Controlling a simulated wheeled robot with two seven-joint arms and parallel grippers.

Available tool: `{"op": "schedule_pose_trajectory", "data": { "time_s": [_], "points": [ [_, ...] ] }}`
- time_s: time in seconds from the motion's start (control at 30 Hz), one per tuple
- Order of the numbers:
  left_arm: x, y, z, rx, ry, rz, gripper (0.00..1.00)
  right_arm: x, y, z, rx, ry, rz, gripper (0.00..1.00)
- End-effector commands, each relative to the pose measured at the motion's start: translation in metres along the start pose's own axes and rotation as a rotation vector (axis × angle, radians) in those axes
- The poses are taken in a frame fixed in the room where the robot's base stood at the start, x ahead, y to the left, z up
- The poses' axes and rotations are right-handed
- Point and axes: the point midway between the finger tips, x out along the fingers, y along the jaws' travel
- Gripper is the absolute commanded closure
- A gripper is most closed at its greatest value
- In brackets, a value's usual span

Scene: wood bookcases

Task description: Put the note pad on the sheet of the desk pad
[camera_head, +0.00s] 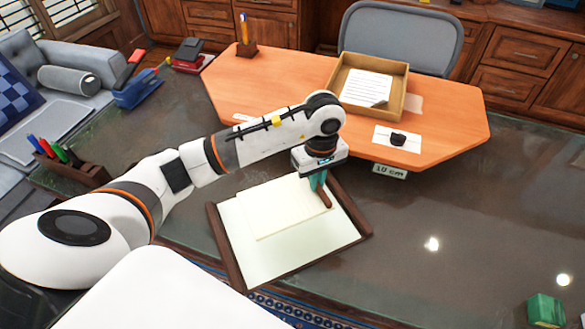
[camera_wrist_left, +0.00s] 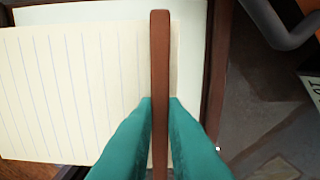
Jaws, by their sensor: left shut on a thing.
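The note pad (camera_head: 275,212) is cream and lined, with a brown bar along one edge; it also shows in the left wrist view (camera_wrist_left: 65,95). It lies over the pale sheet (camera_head: 265,262) of the desk pad, within its outline in the head view. I cannot tell whether it touches the sheet. The desk pad has dark wooden side rails (camera_head: 222,243). My left gripper (camera_head: 320,186) is shut on the note pad's brown bar (camera_wrist_left: 160,60), near the desk pad's right side. In the left wrist view its teal fingers (camera_wrist_left: 160,125) pinch the bar. My right gripper is not in view.
Behind is an orange wooden board (camera_head: 290,85) with a tray of paper (camera_head: 400,95), a card with a dark seal (camera_head: 397,137) and a pen holder (camera_head: 246,48). A marker holder (camera_head: 75,170) stands left. The desk right of the pad is mostly clear.

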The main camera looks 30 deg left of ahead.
Motion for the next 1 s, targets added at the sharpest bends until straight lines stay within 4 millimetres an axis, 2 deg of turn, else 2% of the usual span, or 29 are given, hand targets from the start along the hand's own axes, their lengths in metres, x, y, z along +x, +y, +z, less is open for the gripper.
{"op": "schedule_pose_trajectory", "data": {
  "time_s": [0.13, 0.37, 0.6, 0.97, 1.0],
  "points": [
    [0.027, 0.001, -0.001, -0.003, 0.003, 0.003, 1.0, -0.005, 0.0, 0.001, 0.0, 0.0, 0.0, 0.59],
    [0.047, 0.0, 0.0, -0.003, 0.001, 0.002, 1.0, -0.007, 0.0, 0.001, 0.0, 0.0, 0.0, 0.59],
    [0.076, 0.0, 0.0, -0.004, 0.001, 0.002, 1.0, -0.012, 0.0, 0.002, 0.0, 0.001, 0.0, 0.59],
    [0.082, -0.001, 0.001, -0.003, -0.001, 0.0, 1.0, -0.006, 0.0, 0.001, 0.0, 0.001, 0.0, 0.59],
    [0.08, -0.001, 0.0, -0.003, -0.001, 0.0, 0.83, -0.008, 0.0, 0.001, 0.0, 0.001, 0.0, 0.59]
  ]
}}
